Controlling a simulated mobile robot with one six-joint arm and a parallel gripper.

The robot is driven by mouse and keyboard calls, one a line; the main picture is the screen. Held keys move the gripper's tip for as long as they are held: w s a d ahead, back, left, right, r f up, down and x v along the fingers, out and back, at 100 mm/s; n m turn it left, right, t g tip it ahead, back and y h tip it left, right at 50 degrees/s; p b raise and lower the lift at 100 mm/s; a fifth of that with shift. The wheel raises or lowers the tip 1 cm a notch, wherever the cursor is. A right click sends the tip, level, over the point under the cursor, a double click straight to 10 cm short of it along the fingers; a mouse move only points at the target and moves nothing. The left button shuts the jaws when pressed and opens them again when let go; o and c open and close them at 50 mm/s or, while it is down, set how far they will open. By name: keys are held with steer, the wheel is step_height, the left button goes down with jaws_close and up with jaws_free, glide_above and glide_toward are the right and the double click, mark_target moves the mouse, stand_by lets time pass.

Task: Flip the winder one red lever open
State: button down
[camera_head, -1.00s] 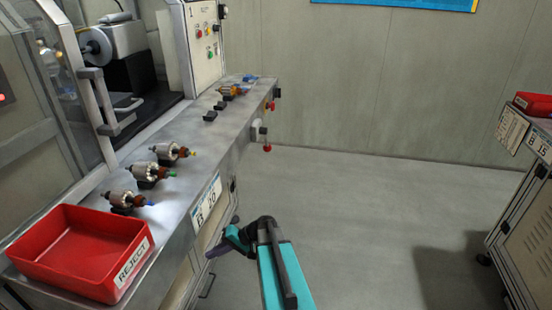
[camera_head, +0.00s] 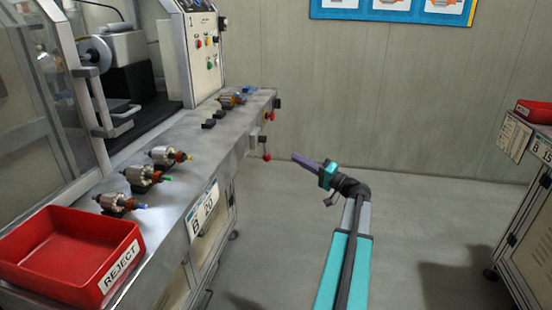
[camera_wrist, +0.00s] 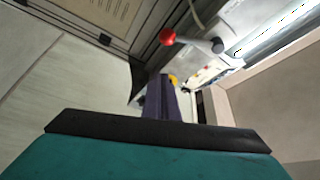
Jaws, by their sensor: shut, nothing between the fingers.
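The winder's red lever (camera_head: 266,156) is a red ball on a short arm at the right end of the winder bench's front face, hanging down below a light grey hub. In the wrist view its red ball (camera_wrist: 168,36) and grey arm show above the fingers, with the arm running right to a dark grey pivot. My gripper (camera_head: 295,157) is shut and empty, its purple fingers pointing left toward the lever, with a small gap to the right of it. In the wrist view the shut fingers (camera_wrist: 160,90) sit below the ball and look apart from it.
A red reject tray (camera_head: 75,255) and several armatures, one of them here (camera_head: 140,177), are on the bench top. A red button (camera_head: 277,103) is at the bench's end. A second cabinet (camera_head: 520,210) stands at the right. The floor between is clear.

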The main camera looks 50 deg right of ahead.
mark_target(265, 150)
steer(key=shift+s+d+r, duration=0.25)
steer(key=shift+r, duration=0.05)
steer(key=shift+w, duration=0.15)
steer(key=x, duration=1)
steer(key=shift+s+a+f, duration=0.3)
steer(key=shift+a, duration=0.25)
steer(key=shift+s+a+f, duration=0.25)
steer(key=shift+a, duration=0.35)
steer(key=shift+s+a+f, duration=0.3)
steer(key=shift+a, duration=0.25)
